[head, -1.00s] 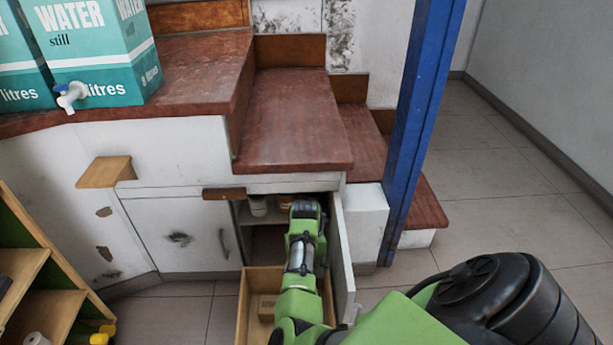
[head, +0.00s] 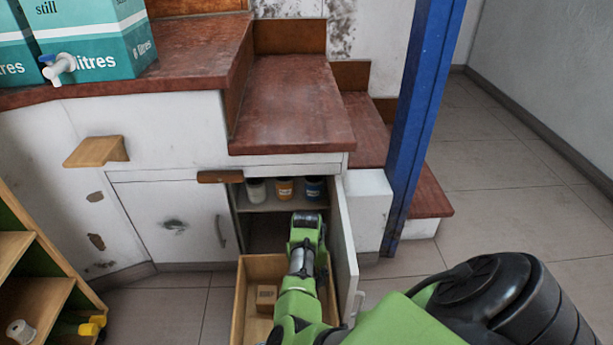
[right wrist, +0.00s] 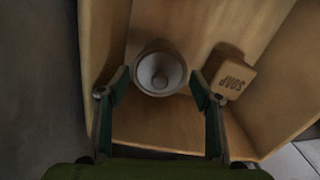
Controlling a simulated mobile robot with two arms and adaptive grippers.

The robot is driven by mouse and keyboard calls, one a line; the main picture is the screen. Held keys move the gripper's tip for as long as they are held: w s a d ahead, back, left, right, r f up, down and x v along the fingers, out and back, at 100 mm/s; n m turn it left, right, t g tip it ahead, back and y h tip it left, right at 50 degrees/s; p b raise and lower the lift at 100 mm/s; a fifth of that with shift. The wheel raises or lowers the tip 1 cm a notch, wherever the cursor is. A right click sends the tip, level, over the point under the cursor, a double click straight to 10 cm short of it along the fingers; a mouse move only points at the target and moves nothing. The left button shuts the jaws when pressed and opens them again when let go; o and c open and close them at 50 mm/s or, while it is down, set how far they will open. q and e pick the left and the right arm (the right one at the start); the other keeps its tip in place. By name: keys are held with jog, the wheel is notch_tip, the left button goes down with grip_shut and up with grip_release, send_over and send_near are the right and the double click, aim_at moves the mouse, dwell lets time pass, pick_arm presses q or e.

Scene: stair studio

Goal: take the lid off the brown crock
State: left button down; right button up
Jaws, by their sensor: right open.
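My right gripper (right wrist: 158,86) is open and empty, with one finger on each side of the vessel's near part. I cannot tell whether the fingers touch it. In the head view my right arm reaches down over the drawer (head: 243,300) and hides the vessel and the fingertips. My left gripper is not in view.
White (head: 256,190), orange (head: 285,188) and blue (head: 314,188) jars stand on the cupboard shelf. The open cupboard door (head: 344,250) is close right of my arm.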

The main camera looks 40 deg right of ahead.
jog(key=shift+f, duration=0.1)
jog(key=c, duration=0.6)
